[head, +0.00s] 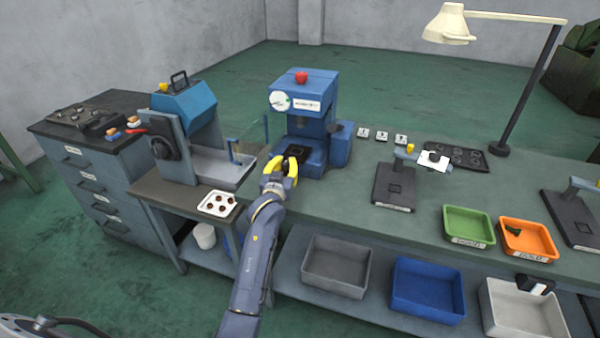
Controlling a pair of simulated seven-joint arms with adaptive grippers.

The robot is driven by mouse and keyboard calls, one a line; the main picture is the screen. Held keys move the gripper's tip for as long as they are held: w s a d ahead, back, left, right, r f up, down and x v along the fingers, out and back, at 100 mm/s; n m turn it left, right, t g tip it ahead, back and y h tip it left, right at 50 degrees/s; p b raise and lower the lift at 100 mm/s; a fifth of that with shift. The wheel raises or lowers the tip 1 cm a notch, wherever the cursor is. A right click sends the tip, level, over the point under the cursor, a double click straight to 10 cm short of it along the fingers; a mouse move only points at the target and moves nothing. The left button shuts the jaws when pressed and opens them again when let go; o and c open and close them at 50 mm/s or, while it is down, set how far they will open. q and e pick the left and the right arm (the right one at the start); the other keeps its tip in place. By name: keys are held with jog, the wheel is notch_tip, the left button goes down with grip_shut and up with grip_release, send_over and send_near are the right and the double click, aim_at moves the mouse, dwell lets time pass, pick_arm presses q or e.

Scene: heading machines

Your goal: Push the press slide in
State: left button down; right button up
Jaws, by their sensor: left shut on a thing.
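The blue press (317,87) stands on the workbench near the middle of the head view, with a red knob on top. Its dark press slide (297,152) sits low at the front and sticks out toward me. My left gripper (279,171), with yellow fingers, is at the near end of the slide. It is shut on the front part of the slide; the fingers hide the exact contact.
A blue machine with a clear guard (185,105) stands left of the press. A white tray with dark round parts (217,203) lies near the bench edge. A black stand (394,187) and green (468,226) and orange (527,239) trays are to the right.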

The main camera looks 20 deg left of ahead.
pick_arm(q)
jog(key=shift+w+r, duration=0.15)
jog(key=shift+w, duration=0.3)
jog(key=c, duration=1.2)
grip_release()
jog(key=shift+a, duration=0.1)
jog(key=shift+c, duration=0.2)
jog(key=s+d, duration=0.2)
jog(key=s, duration=1)
